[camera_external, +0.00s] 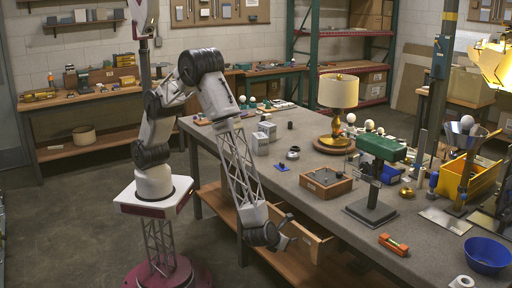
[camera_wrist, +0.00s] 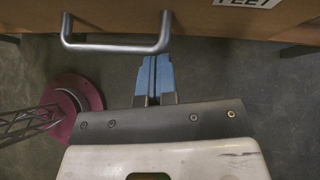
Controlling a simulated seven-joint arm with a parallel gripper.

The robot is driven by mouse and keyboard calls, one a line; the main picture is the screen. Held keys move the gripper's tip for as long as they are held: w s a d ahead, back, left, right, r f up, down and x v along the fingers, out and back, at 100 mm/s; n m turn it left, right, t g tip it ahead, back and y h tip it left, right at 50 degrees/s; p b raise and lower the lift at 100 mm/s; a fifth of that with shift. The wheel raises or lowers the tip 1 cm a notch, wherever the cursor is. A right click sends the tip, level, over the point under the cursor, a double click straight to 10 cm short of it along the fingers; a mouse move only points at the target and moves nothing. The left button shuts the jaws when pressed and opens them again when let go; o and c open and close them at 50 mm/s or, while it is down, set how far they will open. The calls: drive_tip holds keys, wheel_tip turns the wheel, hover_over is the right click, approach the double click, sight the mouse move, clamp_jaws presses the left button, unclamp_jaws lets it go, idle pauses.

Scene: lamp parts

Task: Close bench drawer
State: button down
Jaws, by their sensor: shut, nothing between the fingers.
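The bench drawer (camera_external: 318,246) stands pulled out from under the near edge of the workbench, its wooden side showing in the external view. In the wrist view, the drawer's wooden front (camera_wrist: 190,18) fills the top, with a grey metal bar handle (camera_wrist: 115,47) on it. My gripper (camera_external: 287,241) is at the drawer's front, below the bench top. In the wrist view, my gripper's blue fingers (camera_wrist: 153,62) are together and empty, with their tips by the right end of the handle. I cannot tell whether they touch it.
The workbench (camera_external: 335,215) carries a lamp (camera_external: 338,95), a wooden box (camera_external: 325,183), a green-topped stand (camera_external: 381,148), a blue bowl (camera_external: 487,256) and an orange level (camera_external: 393,245). A lower wooden shelf (camera_external: 215,201) runs beneath. The floor in front of the bench is clear.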

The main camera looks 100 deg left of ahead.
sight(299, 237)
drive_tip(key=w+a, duration=0.8)
drive_tip(key=shift+w+a, duration=0.35)
drive_tip(key=shift+a, duration=0.05)
drive_tip(key=shift+a, duration=0.15)
drive_tip(key=shift+s+d+f, duration=0.15)
drive_tip(key=shift+s+d, duration=0.05)
drive_tip(key=shift+d, duration=0.2)
drive_tip(key=s+d, duration=0.1)
drive_tip(key=d, duration=0.1)
drive_tip(key=s+d, duration=0.1)
drive_tip(key=d, duration=0.1)
drive_tip(key=shift+s, duration=0.1)
drive_tip(key=v, duration=0.9)
drive_tip(key=shift+s+r, duration=0.1)
drive_tip(key=shift+r, duration=0.1)
